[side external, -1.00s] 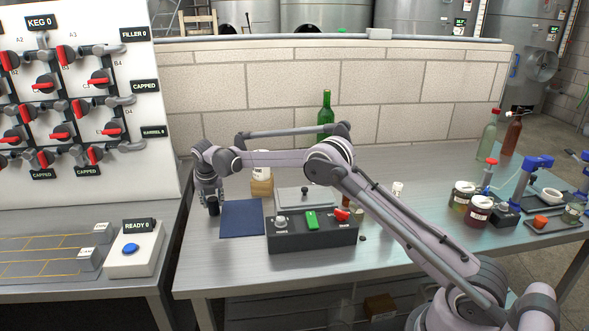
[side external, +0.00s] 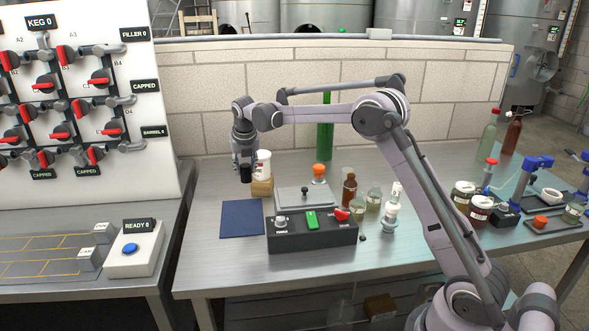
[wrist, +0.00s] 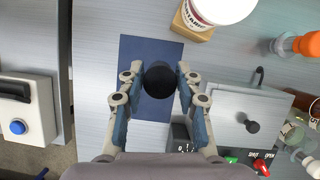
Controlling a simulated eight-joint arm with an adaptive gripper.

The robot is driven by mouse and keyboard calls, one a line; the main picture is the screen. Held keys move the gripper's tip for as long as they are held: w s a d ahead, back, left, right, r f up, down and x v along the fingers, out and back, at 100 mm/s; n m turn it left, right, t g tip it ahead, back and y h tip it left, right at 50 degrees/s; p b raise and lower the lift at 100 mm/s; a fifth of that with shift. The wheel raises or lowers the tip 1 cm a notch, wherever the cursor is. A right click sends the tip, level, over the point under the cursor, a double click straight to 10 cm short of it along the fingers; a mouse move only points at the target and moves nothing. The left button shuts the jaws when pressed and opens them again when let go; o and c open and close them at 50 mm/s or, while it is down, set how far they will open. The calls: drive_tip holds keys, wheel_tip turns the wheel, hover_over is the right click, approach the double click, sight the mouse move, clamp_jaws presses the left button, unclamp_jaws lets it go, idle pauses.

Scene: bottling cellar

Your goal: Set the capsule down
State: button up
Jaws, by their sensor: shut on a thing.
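The capsule, a small black cylinder (wrist: 159,82), is between the fingertips of my gripper (wrist: 158,76) in the wrist view. My gripper is shut on it. In the side view my gripper (side external: 245,163) points down, with the black capsule (side external: 246,174) at its lower end. It appears held above the table near the back of the dark blue mat (side external: 241,220). The mat also shows beneath the capsule in the wrist view (wrist: 140,55). The gap below the capsule is hard to judge.
A white jar (side external: 263,162) on a wooden block (side external: 262,187) stands close beside the gripper. A dark control box (side external: 312,236) with a grey plate (side external: 305,196) lies right of the mat. Several bottles and jars stand farther right. The mat looks bare.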

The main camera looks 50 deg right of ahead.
drive_tip(key=s+a+n, duration=0.2)
drive_tip(key=s+a, duration=0.7)
drive_tip(key=a, duration=0.3)
drive_tip(key=shift+y, duration=0.4)
drive_tip(key=w+a+f, duration=0.1)
drive_tip(key=a+f, duration=0.1)
drive_tip(key=a, duration=0.1)
drive_tip(key=w+a+f, duration=0.2)
drive_tip(key=a, duration=0.2)
drive_tip(key=w+a+f, duration=0.1)
drive_tip(key=a+f, duration=0.1)
drive_tip(key=a, duration=0.1)
drive_tip(key=shift+w+a+f, duration=0.2)
drive_tip(key=shift+a+f, duration=0.05)
drive_tip(key=shift+f, duration=2.1)
drive_tip(key=shift+f, duration=0.1)
drive_tip(key=o, duration=0.6)
